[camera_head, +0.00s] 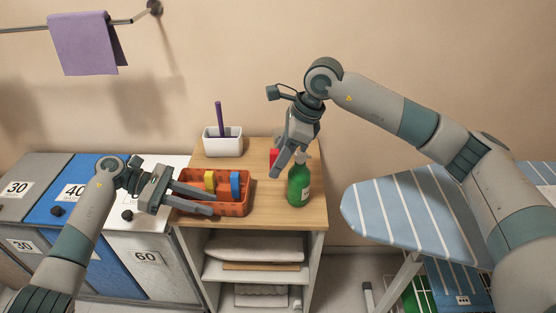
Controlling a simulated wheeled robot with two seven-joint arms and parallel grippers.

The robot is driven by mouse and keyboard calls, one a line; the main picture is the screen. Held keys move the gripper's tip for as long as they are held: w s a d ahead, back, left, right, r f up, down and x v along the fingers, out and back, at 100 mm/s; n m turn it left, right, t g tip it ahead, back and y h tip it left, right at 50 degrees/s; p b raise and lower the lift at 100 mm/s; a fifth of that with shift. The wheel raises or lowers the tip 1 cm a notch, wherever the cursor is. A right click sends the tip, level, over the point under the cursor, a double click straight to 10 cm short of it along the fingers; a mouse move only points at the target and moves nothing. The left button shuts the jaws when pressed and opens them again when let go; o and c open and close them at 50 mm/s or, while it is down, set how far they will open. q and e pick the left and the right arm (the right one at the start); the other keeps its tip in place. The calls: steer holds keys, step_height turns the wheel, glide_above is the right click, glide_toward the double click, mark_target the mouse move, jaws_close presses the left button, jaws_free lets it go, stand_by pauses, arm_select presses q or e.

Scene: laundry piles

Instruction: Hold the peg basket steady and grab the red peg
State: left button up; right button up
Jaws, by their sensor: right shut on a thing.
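The orange peg basket (237,209) stands on the wooden top of a shelf unit. A yellow peg (209,181) and a blue peg (234,184) stand up in it. My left gripper (213,203) is at the basket's left front, with its two fingers visibly apart around the front rim; I cannot tell whether they touch it. The red peg (273,156) is to the right of the basket, partly hidden by my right gripper (275,168). My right gripper points down and is shut on the red peg, above the wooden top.
A green spray bottle (299,186) stands close to the right of my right gripper. A white pot (222,143) with a purple stick is behind the basket. A striped ironing board (410,205) is at the right, and numbered bins (140,258) are at the left.

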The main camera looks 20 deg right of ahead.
arm_select(q)
steer(key=v, duration=1.1)
steer(key=shift+s+f, duration=0.15)
arm_select(e)
steer(key=shift+s, duration=0.15)
